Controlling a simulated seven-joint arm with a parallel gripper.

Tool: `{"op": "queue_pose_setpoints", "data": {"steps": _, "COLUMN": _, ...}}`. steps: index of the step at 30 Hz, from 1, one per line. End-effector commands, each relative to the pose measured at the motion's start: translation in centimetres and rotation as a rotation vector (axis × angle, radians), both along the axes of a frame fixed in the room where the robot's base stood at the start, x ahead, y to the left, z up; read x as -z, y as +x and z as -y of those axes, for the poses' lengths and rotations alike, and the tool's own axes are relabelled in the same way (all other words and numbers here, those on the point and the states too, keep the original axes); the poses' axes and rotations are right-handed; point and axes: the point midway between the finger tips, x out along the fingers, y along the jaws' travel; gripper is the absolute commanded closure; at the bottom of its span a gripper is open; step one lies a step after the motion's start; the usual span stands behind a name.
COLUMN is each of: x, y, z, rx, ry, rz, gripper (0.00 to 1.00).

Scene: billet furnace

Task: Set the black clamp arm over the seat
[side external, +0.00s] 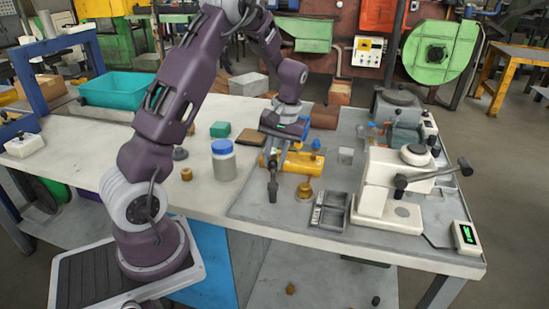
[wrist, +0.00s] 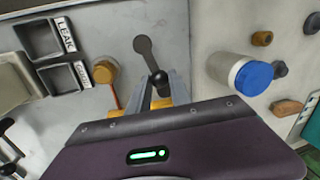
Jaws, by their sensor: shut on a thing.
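The black clamp arm (wrist: 146,52) is a dark bar with a rounded end and a black knob near my fingers. In the side external view, the clamp arm (side external: 272,188) points toward the camera, left of a brass round piece. My gripper (wrist: 160,88) is shut on its knob end; my gripper also shows in the side external view (side external: 272,160). The yellow fixture (side external: 302,162) is beside and partly behind my gripper. The brass round piece (side external: 304,190), perhaps the seat, stands apart from the arm's free end; it also shows in the wrist view (wrist: 104,72).
A blue-lidded jar (side external: 223,160) stands left of my gripper. A small divided tray (side external: 331,211) and a white lever press (side external: 390,190) stand to the right. A green block (side external: 220,129) lies behind the jar.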

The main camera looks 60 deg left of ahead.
Motion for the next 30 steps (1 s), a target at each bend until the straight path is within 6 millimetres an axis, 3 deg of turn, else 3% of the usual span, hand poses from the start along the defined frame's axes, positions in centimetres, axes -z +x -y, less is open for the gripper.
{"op": "queue_pose_setpoints", "data": {"steps": 14, "x": -0.1, "y": 0.3, "z": 0.2, "rx": 0.056, "ry": 0.0, "rz": 0.002, "gripper": 1.0}}
{"op": "queue_pose_setpoints", "data": {"steps": 30, "x": -0.1, "y": 1.8, "z": 2.0, "rx": 0.507, "ry": 0.0, "rz": 0.001, "gripper": 1.0}}
